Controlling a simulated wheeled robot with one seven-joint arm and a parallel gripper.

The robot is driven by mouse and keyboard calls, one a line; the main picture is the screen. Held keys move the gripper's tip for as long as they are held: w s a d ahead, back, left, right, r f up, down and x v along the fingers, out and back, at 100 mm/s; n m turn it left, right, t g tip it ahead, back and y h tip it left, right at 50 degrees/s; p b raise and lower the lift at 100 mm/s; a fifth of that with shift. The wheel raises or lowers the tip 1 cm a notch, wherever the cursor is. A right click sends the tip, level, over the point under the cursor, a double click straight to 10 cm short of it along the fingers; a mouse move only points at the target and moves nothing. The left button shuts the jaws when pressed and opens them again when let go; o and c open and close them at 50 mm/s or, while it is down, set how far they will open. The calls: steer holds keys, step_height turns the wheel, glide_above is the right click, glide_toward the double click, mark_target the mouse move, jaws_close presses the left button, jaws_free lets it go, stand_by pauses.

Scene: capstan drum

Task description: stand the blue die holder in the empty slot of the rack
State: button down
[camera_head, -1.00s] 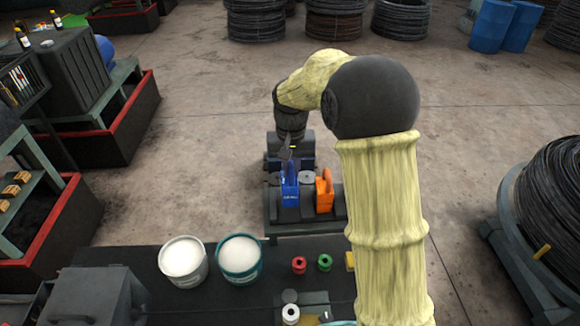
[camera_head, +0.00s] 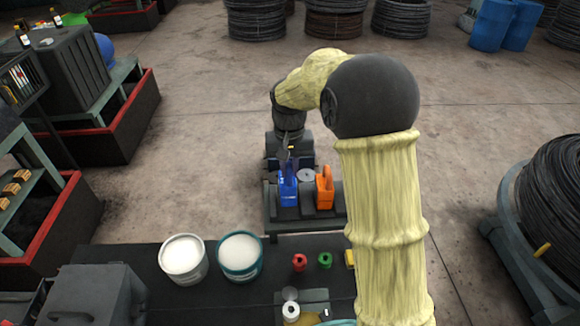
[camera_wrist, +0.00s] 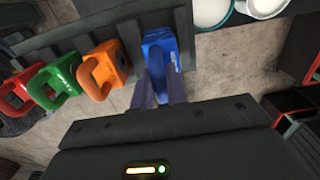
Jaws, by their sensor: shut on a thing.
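The blue die holder (camera_head: 287,192) is at the left part of the rack in the head view. In the wrist view the blue die holder (camera_wrist: 161,52) is between the fingers of my gripper (camera_wrist: 162,86), which is shut on it. It lies over the rack (camera_wrist: 62,42), beside the orange die holder (camera_wrist: 104,66) with a dark divider between them. I cannot tell whether its base touches the slot floor. A green holder (camera_wrist: 58,80) and a red holder (camera_wrist: 18,92) are further left in the wrist view. My arm hides part of the rack in the head view.
A white bucket (camera_head: 183,258) and a teal bucket (camera_head: 239,256) stand on the dark bench in front of the rack. A small red piece (camera_head: 299,262) and a green piece (camera_head: 324,260) are beside them. Open floor lies left of the rack.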

steer(key=shift+w+f+b, duration=0.15)
steer(key=shift+f+b, duration=0.35)
steer(key=shift+f, duration=0.25)
stand_by(0.4)
steer(key=shift+f, duration=0.1)
steer(key=shift+f+b, duration=0.3)
steer(key=c, duration=0.8)
jaws_free()
steer(key=shift+f, duration=0.15)
steer(key=shift+c, duration=0.2)
